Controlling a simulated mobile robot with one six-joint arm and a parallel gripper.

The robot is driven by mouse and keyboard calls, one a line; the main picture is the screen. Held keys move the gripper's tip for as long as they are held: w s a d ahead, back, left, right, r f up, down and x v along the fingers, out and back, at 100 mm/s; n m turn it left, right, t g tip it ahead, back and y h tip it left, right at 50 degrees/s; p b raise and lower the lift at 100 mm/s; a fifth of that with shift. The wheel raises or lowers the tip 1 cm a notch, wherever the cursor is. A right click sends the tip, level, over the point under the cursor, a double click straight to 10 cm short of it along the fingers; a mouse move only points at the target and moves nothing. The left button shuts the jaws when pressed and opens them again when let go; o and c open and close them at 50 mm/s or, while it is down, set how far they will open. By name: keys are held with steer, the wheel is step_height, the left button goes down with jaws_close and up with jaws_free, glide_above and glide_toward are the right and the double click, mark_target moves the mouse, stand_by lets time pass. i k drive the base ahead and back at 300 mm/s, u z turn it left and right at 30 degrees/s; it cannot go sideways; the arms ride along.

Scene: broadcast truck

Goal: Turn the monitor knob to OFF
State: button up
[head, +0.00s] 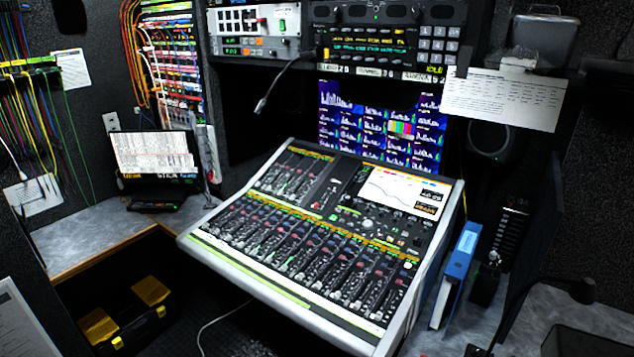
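A mixing console (300,255) sits tilted in the middle of the head view, with rows of faders and small knobs. A pale round knob (367,224) stands below the console's screen (405,192). I cannot tell which knob is the monitor knob, because labels and pointer marks are too small to read. An OFF mark is not legible anywhere. My gripper is not clearly visible in this view.
Rack units (385,40) and a monitor wall (380,125) stand behind the console. A gooseneck microphone (285,80) hangs above its back edge. A blue binder (460,262) stands at its right. A laptop (155,160) sits on the left counter, above a black-and-yellow case (130,318).

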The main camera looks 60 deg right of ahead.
mark_target(367, 225)
steer(key=u, duration=0.6)
steer(key=i, duration=1.25)
steer(key=u, duration=0.6)
steer(key=k, duration=0.15)
steer(key=z, duration=3.25)
